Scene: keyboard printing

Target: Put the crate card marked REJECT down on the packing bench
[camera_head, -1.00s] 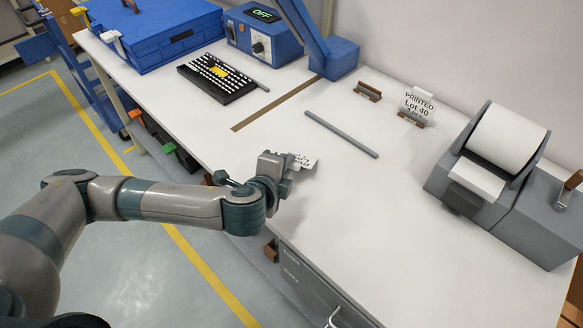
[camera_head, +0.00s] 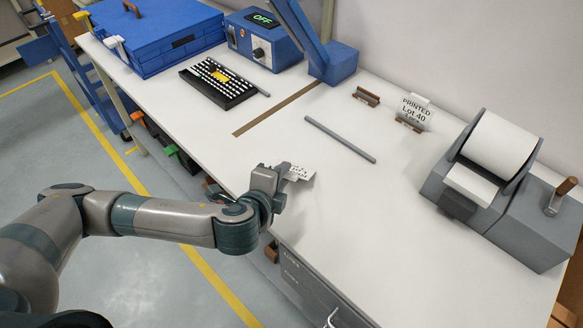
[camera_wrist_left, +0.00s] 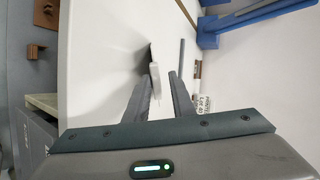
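A small white card (camera_head: 299,173) with dark print too small to read is at the fingertips of my left gripper (camera_head: 282,183), low over the front part of the white packing bench (camera_head: 350,215). In the left wrist view the card (camera_wrist_left: 155,77) shows nearly edge-on between the fingers of my left gripper (camera_wrist_left: 161,88). The fingers look closed around it, though a narrow gap shows on the right side. Whether its lower edge touches the bench is hard to tell. My right gripper is not in view.
A grey bar (camera_head: 340,139) lies behind the card. A "PRINTED Lot 40" card (camera_head: 416,108) stands in a brown holder, beside an empty-looking brown holder (camera_head: 366,96). A grey roll machine (camera_head: 470,185) is at the right, a keyboard (camera_head: 218,84) at the back left. The bench's front middle is clear.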

